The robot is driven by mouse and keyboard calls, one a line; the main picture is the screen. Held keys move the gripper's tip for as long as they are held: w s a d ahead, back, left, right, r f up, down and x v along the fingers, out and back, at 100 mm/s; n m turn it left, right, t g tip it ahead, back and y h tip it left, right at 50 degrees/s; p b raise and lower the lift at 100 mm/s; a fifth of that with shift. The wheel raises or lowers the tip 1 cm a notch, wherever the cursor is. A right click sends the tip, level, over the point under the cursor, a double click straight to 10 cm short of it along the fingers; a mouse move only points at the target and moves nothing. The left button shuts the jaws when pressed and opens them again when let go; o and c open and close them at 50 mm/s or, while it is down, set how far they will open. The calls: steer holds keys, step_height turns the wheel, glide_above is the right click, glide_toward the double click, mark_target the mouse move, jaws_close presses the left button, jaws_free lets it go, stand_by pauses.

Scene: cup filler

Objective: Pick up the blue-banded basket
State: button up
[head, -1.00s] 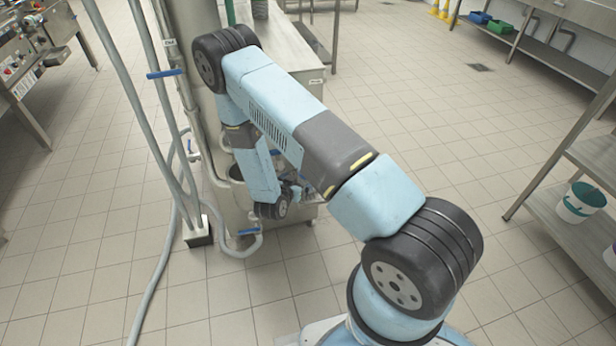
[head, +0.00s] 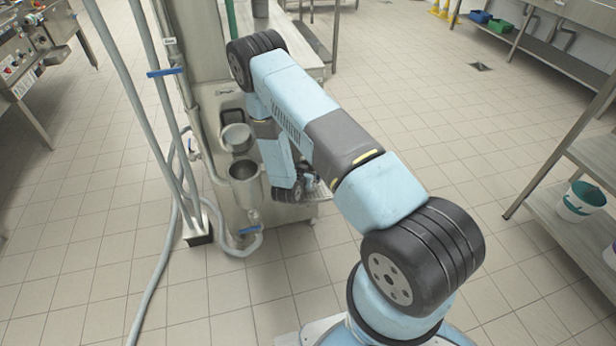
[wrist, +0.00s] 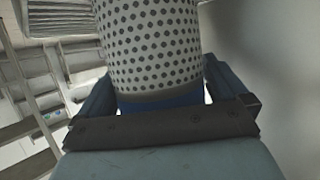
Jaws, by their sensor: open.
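The blue-banded basket (wrist: 152,45) fills the upper middle of the wrist view. It has a pale wall with dark holes, and its blue band (wrist: 160,102) shows low down near my gripper's palm. My gripper (wrist: 158,82) is open, with one finger on each side of the basket. I cannot tell whether the fingers touch it. In the head view my wrist (head: 290,190) hangs beside the metal filling unit. My arm hides the gripper's fingers and the basket there.
Two metal vessels, a pan (head: 236,138) and a taller pot (head: 244,187), sit at the steel unit (head: 225,105) left of my wrist. Grey pipes (head: 150,120) stand farther left. The floor between is clear.

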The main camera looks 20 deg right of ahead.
steer(key=shift+c, duration=0.2)
steer(key=c, duration=0.9)
